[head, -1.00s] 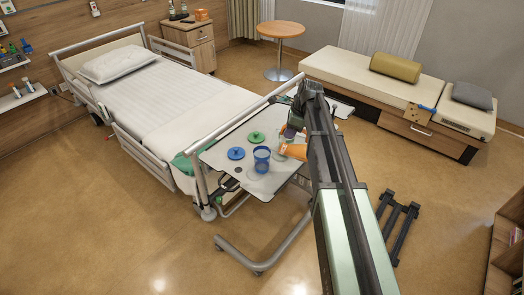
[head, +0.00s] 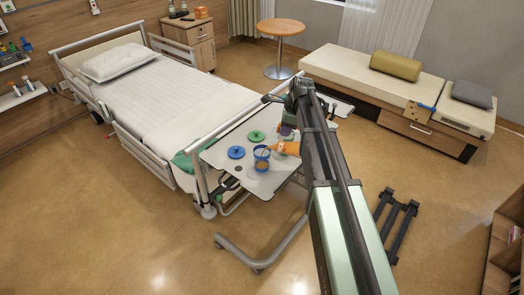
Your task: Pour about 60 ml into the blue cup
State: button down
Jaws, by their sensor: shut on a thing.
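The blue cup (head: 261,157) stands upright on the overbed table (head: 212,155). A brownish-orange patch shows low on its front, like liquid seen through the wall. My gripper (head: 288,133) is just behind and right of the cup, mostly hidden by my arm. It is shut on an orange vessel (head: 286,148), which is tipped left with its mouth end close to the cup's rim. The picture is too small to show a clear stream or the exact level in the cup.
A blue disc (head: 236,152) lies left of the cup and a green disc (head: 257,136) behind it, both on the table. The bed (head: 165,90) adjoins the table at the left. The table's front edge is close to the cup.

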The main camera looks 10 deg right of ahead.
aim_at(296, 135)
jog(key=shift+w+a+r+h+p, duration=0.15)
jog(key=shift+a+h+p, duration=0.1)
jog(key=shift+a, duration=0.1)
jog(key=shift+w+a+r+h+p, duration=0.1)
jog(key=shift+a+h+p, duration=0.05)
jog(key=shift+a+h, duration=0.15)
dwell(1.4)
jog(key=d+f+y+b, duration=0.1)
jog(key=s+d+f+y+b, duration=0.1)
jog(key=b, duration=0.1)
jog(key=d+f+y+b, duration=0.1)
jog(key=d+b, duration=0.1)
jog(key=shift+s+f+t, duration=0.35)
jog(key=shift+f+t, duration=0.05)
jog(key=shift+d+r+y, duration=0.45)
jog(key=shift+w+a+r+p, duration=0.1)
jog(key=shift+a+p, duration=0.15)
jog(key=shift+p, duration=0.05)
jog(key=shift+f+b, duration=0.35)
jog(key=shift+b, duration=0.15)
jog(key=shift+s+d+f+t+y+b, duration=0.2)
jog(key=shift+d+t+y+b, duration=0.1)
jog(key=shift+d+y+b, duration=0.2)
jog(key=shift+a+r, duration=0.15)
jog(key=shift+r, duration=0.05)
